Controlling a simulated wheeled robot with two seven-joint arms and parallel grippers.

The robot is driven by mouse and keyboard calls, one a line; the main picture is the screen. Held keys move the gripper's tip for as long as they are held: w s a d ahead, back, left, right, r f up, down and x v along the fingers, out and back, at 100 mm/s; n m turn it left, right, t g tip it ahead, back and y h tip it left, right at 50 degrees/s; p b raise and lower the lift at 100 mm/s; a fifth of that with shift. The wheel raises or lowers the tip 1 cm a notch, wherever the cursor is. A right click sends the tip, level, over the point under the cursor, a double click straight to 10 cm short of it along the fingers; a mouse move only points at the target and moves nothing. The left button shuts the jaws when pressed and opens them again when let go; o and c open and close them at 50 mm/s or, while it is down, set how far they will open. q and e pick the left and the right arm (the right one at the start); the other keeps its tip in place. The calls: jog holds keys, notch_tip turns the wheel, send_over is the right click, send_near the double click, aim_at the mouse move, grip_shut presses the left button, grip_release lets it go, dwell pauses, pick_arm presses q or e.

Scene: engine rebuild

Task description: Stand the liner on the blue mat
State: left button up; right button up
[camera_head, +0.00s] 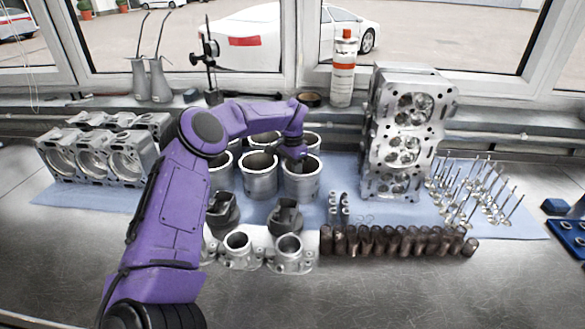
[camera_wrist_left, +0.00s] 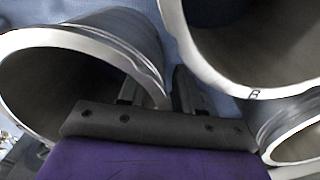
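Several grey metal cylinder liners stand upright, open end up, grouped mid-bench on the blue mat (camera_head: 345,170). The front right liner (camera_head: 303,182) is below my left gripper (camera_head: 297,164), whose fingers are at its rim. The front middle liner (camera_head: 258,180) is just left of it. In the left wrist view, the two dark fingers of my left gripper (camera_wrist_left: 158,92) stand apart, with the wall of one liner (camera_wrist_left: 90,45) between them. A gap shows beside that wall. Another liner (camera_wrist_left: 255,85) is close on the right. My right gripper is not in view.
An engine block (camera_head: 92,155) is at left and a cylinder head (camera_head: 405,130) at right. Pistons (camera_head: 285,217), castings (camera_head: 290,255) and a row of brown cylinders (camera_head: 400,242) lie in front. Valves (camera_head: 470,190) stand at right. The front bench is clear.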

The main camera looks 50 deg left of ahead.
pick_arm(q)
notch_tip(320, 180, up, 12)
jog(key=shift+r+b, duration=0.15)
jog(key=shift+b, duration=0.75)
